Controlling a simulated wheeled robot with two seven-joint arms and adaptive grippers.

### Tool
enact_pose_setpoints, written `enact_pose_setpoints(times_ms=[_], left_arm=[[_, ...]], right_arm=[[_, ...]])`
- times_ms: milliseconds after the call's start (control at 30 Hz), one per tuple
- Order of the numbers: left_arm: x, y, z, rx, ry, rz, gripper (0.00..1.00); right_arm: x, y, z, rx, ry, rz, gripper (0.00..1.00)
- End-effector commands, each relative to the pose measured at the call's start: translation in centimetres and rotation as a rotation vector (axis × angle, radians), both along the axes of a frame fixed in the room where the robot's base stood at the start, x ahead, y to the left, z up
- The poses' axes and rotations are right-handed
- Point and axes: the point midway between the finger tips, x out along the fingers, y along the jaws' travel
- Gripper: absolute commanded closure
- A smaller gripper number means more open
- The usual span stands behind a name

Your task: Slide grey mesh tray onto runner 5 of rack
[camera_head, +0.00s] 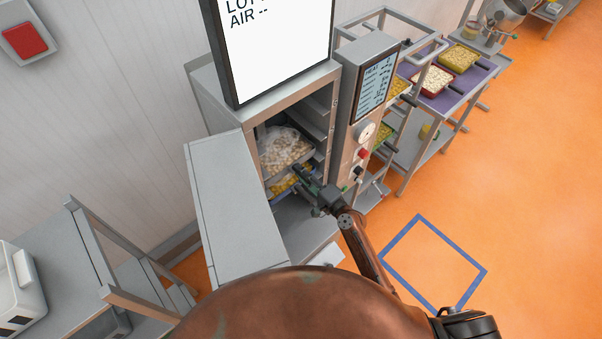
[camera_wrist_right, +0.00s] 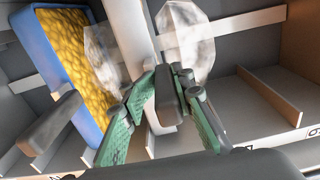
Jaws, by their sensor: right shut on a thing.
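A grey tray (camera_head: 287,173), which I take for the mesh tray, sits inside the open cabinet, with a clear bag of pale pieces on it. Its mesh is too small to make out. My right gripper (camera_head: 302,173) reaches in through the cabinet's open front and is shut on the tray's dark handle. In the right wrist view, the green-padded fingers (camera_wrist_right: 160,95) close around the grey handle (camera_wrist_right: 166,108), with the clear bag (camera_wrist_right: 188,42) behind. The rack's runners (camera_head: 315,125) show on the cabinet's right inner wall; their numbers are not readable. My left gripper is not in view.
A blue tray of yellow pieces (camera_wrist_right: 85,60) sits close beside the held tray, just below it in the head view. The cabinet door (camera_head: 232,205) stands open at left. A control panel (camera_head: 372,90) flanks the right. A trolley (camera_head: 455,95) with trays stands behind.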

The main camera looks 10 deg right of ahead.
Motion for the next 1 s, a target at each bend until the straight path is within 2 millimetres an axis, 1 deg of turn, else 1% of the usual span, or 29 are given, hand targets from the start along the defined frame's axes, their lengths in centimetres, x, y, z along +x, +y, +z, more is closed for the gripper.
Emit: enact_pose_setpoints(times_ms=[33, 367, 1000], left_arm=[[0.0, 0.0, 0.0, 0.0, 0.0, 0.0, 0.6], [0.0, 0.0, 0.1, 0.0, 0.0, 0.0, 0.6], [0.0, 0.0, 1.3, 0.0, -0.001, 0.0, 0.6]], right_arm=[[0.1, 0.1, 0.4, 0.004, -0.007, 0.0, 1.0], [0.2, 0.2, 0.8, 0.007, -0.012, -0.001, 1.0], [0.2, 0.3, 2.4, 0.009, -0.015, 0.0, 1.0]])
